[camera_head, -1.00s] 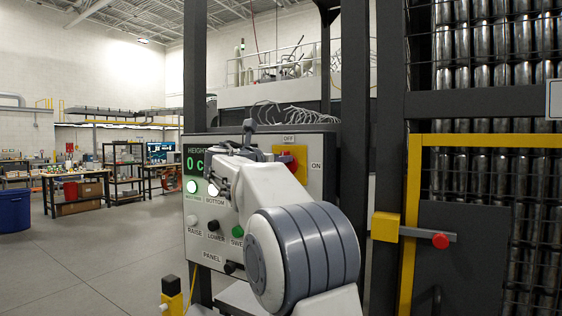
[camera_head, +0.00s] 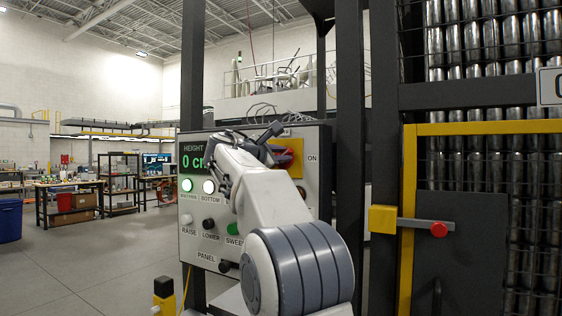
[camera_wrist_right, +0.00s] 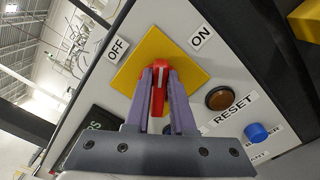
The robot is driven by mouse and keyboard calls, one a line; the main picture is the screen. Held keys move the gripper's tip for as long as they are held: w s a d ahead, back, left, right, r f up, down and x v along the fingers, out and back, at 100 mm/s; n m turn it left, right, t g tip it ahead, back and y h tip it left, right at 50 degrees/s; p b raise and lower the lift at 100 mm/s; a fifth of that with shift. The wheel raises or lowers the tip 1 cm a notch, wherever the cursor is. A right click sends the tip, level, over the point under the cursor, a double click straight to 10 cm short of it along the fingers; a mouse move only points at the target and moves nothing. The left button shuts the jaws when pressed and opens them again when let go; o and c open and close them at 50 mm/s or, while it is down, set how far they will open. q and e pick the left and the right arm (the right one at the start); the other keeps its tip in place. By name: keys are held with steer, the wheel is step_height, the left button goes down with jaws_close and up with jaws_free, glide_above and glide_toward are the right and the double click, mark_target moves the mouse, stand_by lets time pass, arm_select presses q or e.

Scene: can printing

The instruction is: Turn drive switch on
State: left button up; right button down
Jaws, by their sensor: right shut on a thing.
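The drive switch is a red handle on a yellow square plate on the control panel. In the wrist view the red handle (camera_wrist_right: 158,96) stands between the two fingers of my right gripper (camera_wrist_right: 160,72), which is shut on it. The handle lies upright in that picture, between the OFF label (camera_wrist_right: 118,49) at left and the ON label (camera_wrist_right: 201,38) at right. In the head view my right gripper (camera_head: 270,143) covers part of the yellow plate (camera_head: 296,148) and the OFF label. My left gripper is out of view.
The control panel (camera_head: 196,240) has a green height display (camera_head: 193,161), lit buttons, and RAISE, LOWER and SWEEP buttons. In the wrist view a brown RESET button (camera_wrist_right: 219,97) and a blue button (camera_wrist_right: 257,133) sit close right of the gripper. A yellow-framed gate (camera_head: 410,220) stands right.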

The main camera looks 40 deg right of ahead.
steer(key=shift+s+f+m+b, duration=0.15)
steer(key=shift+m+b, duration=0.4)
steer(key=shift+m, duration=0.6)
steer(key=shift+w+f+m+b, duration=0.1)
steer(key=shift+f+m+b, duration=0.2)
steer(key=shift+m+b, duration=0.55)
steer(key=shift+s+f+m+b, duration=0.1)
steer(key=shift+f+m+b, duration=0.15)
steer(key=shift+m, duration=1.15)
steer(key=c, duration=0.8)
jaws_free()
steer(key=shift+r, duration=0.1)
steer(key=shift+o, duration=0.2)
steer(key=b+v, duration=0.3)
steer(key=v, duration=0.7)
steer(key=shift+a, duration=0.2)
steer(key=shift+s, duration=0.1)
